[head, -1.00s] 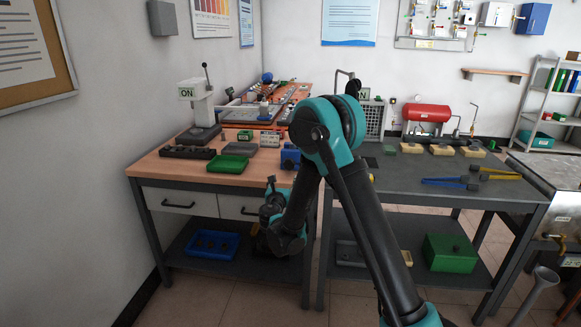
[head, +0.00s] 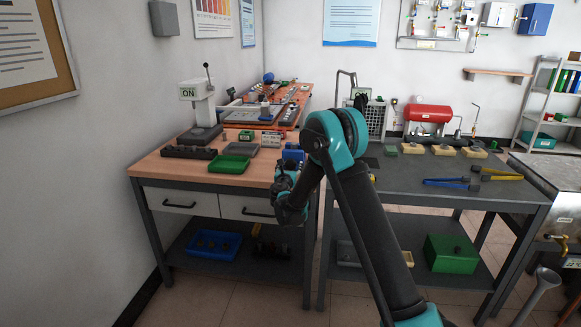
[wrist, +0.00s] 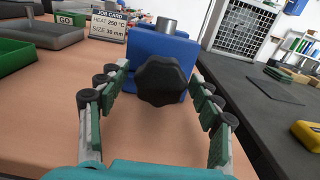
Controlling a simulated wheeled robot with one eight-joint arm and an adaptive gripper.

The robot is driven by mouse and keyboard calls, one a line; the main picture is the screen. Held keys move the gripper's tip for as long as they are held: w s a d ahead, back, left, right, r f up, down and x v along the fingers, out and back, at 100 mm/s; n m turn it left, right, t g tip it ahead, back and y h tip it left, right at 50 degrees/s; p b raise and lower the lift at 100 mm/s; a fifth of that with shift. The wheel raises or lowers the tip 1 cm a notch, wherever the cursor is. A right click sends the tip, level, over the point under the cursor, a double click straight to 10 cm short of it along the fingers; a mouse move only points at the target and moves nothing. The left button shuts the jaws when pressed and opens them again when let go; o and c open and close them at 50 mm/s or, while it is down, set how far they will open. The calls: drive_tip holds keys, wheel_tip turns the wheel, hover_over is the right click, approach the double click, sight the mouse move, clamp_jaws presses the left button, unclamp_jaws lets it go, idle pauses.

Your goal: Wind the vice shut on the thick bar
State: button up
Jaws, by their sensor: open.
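The blue vice (wrist: 165,50) stands on the wooden bench top, and it also shows in the head view (head: 292,155), partly behind my wrist. Its black lobed knob (wrist: 162,81) faces the wrist camera. A short silver round bar (wrist: 166,24) stands up at the top of the vice; its lower part is hidden, and I cannot tell whether the jaws touch it. My gripper (wrist: 160,92) is open, with one finger at each side of the knob. Gaps show between the pads and the knob.
A job card (wrist: 108,24) reading 250 °C and 30 mm stands behind left. A green tray (head: 229,164) and a black rack (head: 188,152) lie on the bench to the left. A dark bench (head: 430,183) with tongs (head: 447,183) adjoins on the right.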

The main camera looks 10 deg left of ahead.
drive_tip(key=shift+c, duration=0.4)
drive_tip(key=c, duration=1.1)
drive_tip(key=shift+m, duration=0.4)
